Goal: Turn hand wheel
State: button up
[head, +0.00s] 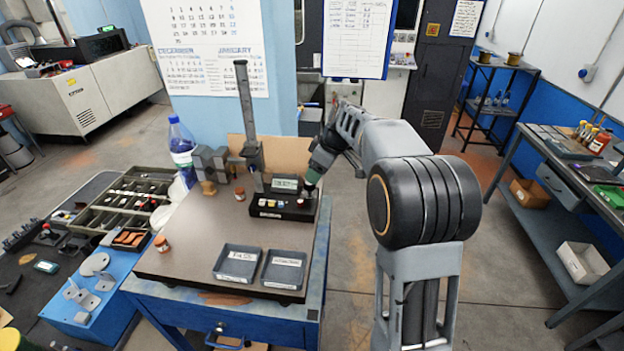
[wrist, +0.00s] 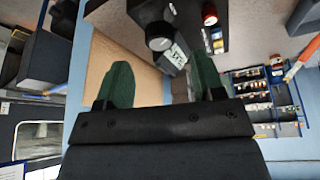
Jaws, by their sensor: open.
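A dark round knob (wrist: 160,36), which may be the hand wheel, shows in the wrist view on the end of a black housing, beside a small display (wrist: 176,56). My gripper (wrist: 163,80) has its two green fingers spread apart, with nothing held between them. The knob lies ahead of the gap, apart from both fingers. In the head view my gripper (head: 316,172) is over the right end of a black control box (head: 284,207) on the bench top. I cannot make out the hand wheel there; the gripper hides part of that spot.
A grey column (head: 245,105) stands upright behind the box. Two grey trays (head: 237,262) lie at the bench's front, and a small jar (head: 161,244) stands at its left. A bottle (head: 181,145) stands behind left. The bench top (head: 205,225) is clear in the middle.

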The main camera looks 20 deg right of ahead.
aim_at(310, 188)
jog(key=shift+p+x, duration=0.5)
jog(key=shift+x, duration=2.15)
jog(key=shift+c, duration=0.3)
jog(key=c, duration=0.9)
jog(key=shift+o, duration=0.2)
